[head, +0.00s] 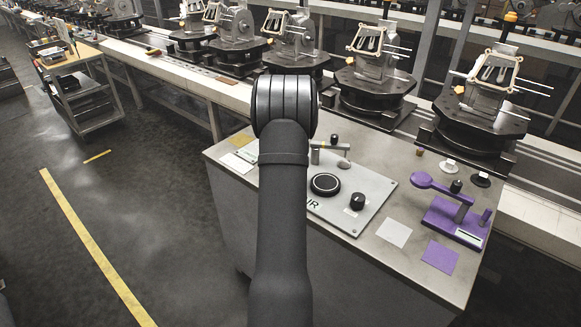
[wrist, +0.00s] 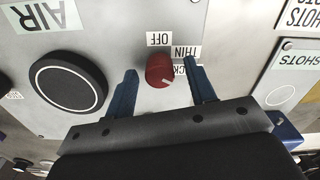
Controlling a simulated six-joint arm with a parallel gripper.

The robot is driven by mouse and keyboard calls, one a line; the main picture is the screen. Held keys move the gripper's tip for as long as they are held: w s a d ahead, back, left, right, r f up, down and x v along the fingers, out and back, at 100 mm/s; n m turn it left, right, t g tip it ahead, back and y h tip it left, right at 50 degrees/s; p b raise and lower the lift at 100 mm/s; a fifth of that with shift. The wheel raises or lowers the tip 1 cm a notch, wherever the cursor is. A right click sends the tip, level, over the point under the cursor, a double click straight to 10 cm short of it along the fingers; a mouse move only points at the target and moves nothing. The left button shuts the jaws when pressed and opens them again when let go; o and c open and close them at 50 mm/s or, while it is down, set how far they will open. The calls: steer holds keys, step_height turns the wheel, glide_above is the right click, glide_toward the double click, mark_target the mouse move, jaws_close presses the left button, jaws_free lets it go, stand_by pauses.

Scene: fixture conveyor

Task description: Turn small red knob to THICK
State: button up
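The small red knob (wrist: 160,70) sits on a grey panel (wrist: 120,40) in the wrist view, with a white mark on its lower right part. Upside-down labels stand around it: OFF (wrist: 159,39) above, THIN (wrist: 187,52) at upper right, and a label ending in CK (wrist: 180,70) at right, partly hidden by a finger. My gripper (wrist: 160,69) is open, its blue fingers on either side of the knob with gaps showing. Whether the fingertips are level with the knob or above it, I cannot tell. My arm hides the red knob and gripper in the head view.
A large black dial (wrist: 62,85) beside the AIR label (wrist: 55,16) lies left of the knob in the wrist view. The head view shows this dial (head: 324,184), a black knob (head: 357,201) and a purple device (head: 455,212) on the bench (head: 400,262). Conveyor fixtures (head: 375,85) stand behind.

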step_height(320, 180, up, 17)
steer(key=shift+r, duration=0.2)
stand_by(0.5)
step_height(320, 180, down, 18)
steer(key=shift+r, duration=0.2)
stand_by(0.6)
steer(key=shift+r, duration=0.15)
